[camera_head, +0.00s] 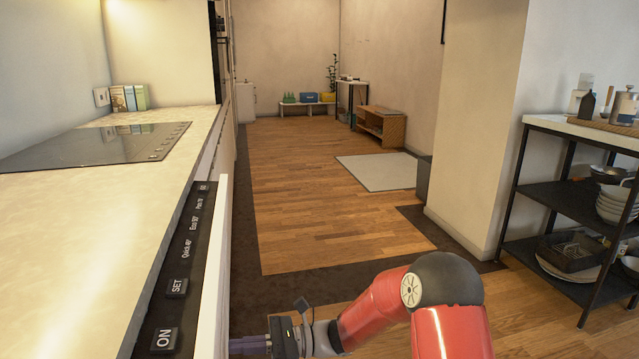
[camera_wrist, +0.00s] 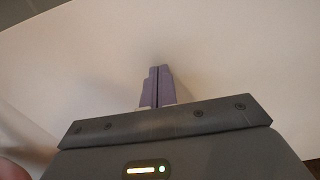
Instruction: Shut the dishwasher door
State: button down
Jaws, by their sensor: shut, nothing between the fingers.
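The dishwasher door (camera_head: 212,275) stands along the front of the counter at the left in the head view. Its top edge carries a black control strip (camera_head: 180,265) with buttons marked ON and SET. The door's top stands out a little from the counter front, so it is ajar. My gripper (camera_head: 236,345) is at the bottom of the head view, on the outer side of the door and pointing left at it. In the wrist view the purple fingers (camera_wrist: 156,82) are shut together and empty, against a pale flat surface. I cannot tell whether they touch it.
The counter (camera_head: 85,215) with a black cooktop (camera_head: 95,142) runs along the left. A black shelf rack (camera_head: 560,195) with dishes stands at the right beside a wall corner (camera_head: 470,130). The wooden floor (camera_head: 310,200) ahead is clear, with a pale rug (camera_head: 377,172) farther off.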

jog(key=shift+f+x, duration=0.4)
jog(key=shift+x, duration=3.1)
jog(key=r+p+v, duration=0.1)
jog(key=v, duration=0.8)
jog(key=shift+p, duration=0.4)
jog(key=s+d+r+n+t+h, duration=0.3)
jog(key=s+d+r+n+h, duration=0.1)
jog(key=d, duration=0.5)
jog(key=s+d+r+n+t+h, duration=0.3)
jog(key=s+d+n+h, duration=0.3)
jog(key=s+d+h, duration=0.2)
jog(key=s+d+r+n+t+h, duration=0.4)
jog(key=s+d+r+n+h, duration=0.1)
jog(key=s+d, duration=0.4)
jog(key=d+h, duration=0.1)
jog(key=d, duration=0.1)
jog(key=shift+d+h, duration=0.3)
jog(key=shift+h, duration=0.1)
